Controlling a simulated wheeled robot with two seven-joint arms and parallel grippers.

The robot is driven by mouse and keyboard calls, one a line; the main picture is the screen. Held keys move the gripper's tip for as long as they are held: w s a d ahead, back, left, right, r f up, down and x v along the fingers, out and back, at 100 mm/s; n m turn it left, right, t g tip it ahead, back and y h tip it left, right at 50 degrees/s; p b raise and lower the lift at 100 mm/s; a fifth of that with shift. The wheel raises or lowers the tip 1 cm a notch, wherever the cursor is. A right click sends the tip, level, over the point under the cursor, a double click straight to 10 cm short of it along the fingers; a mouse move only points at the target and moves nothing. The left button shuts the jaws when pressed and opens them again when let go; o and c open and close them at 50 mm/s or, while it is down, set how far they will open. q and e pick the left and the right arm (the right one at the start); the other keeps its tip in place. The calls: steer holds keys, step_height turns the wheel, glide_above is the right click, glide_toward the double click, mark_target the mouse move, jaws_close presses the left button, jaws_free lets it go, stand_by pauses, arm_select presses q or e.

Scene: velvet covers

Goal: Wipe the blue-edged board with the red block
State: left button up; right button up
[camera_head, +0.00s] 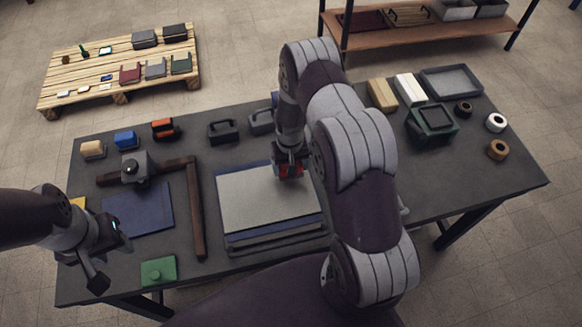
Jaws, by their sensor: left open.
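The blue-edged board (255,200) lies near the middle of the table, with a pale grey face and a blue strip along its near edge. The red block (291,171) is at my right gripper (288,168), over the board's far right part. My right gripper points down and looks shut on the block, which is mostly hidden by the fingers. I cannot tell whether the block touches the board. My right arm hides the board's right side. My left gripper (112,262) is open and empty over the table's left front part.
A dark blue panel (138,210) and a brown wooden bar (195,210) lie left of the board. A green block (158,271) is near the front edge. Blocks and dark handled tools (222,131) line the back. A green box (431,122) and rolls (497,149) stand at the right.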

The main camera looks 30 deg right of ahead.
step_height(320, 180, up, 2)
steer(key=shift+w+a+r+p, duration=0.1)
steer(key=shift+p, duration=0.35)
steer(key=shift+d+r+p, duration=0.2)
steer(key=shift+r+p, duration=0.55)
steer(key=shift+r, duration=0.55)
steer(key=shift+a+r, duration=0.1)
steer(key=shift+a, duration=0.05)
